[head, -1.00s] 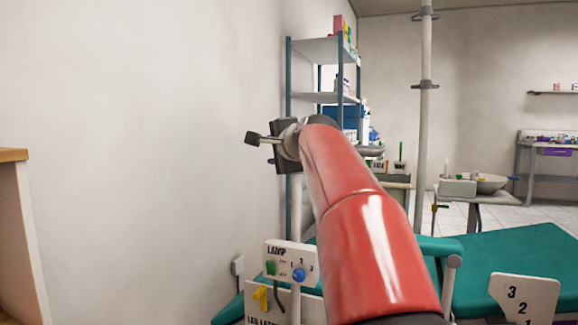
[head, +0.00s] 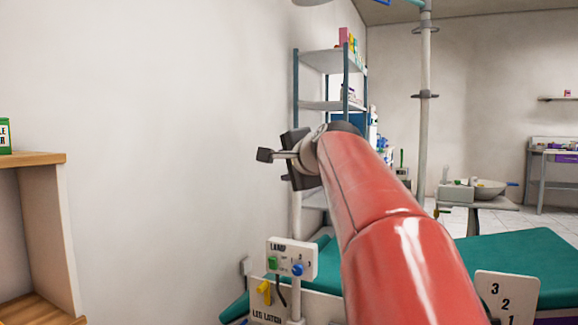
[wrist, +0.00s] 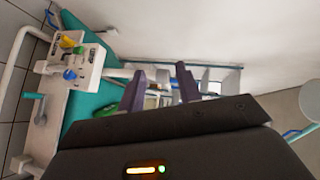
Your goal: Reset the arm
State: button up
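My red arm reaches forward and up from the lower right of the head view. My gripper (head: 266,155) is at its far end, pointing left, in the air in front of the white wall (head: 170,120). In the wrist view my gripper (wrist: 160,76) shows two dark purple fingers standing apart, with nothing between them. The gripper is open and empty.
A lamp control panel (head: 291,260) with green and blue knobs stands below the arm, beside a teal dental chair (head: 510,257). A wooden shelf unit (head: 45,159) is at the left. A shelf rack (head: 323,106) and a pole (head: 424,125) stand behind.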

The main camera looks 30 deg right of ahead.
dwell(0.4)
jog(key=s+a+f+n+g+y+p, duration=0.2)
jog(key=s+a+f+n+g+p, duration=0.35)
jog(key=s+a+f+n, duration=0.45)
jog(key=s+a+f+n+g+p, duration=0.2)
jog(key=s+f+n, duration=0.1)
jog(key=s+f, duration=0.5)
jog(key=s+a+f+n+g+h+p, duration=0.1)
jog(key=s+a+f+n+g+p, duration=0.1)
jog(key=s+f, duration=0.7)
jog(key=shift+s+a+f+n, duration=0.2)
jog(key=shift+s+a+n, duration=0.55)
jog(key=shift+n, duration=0.15)
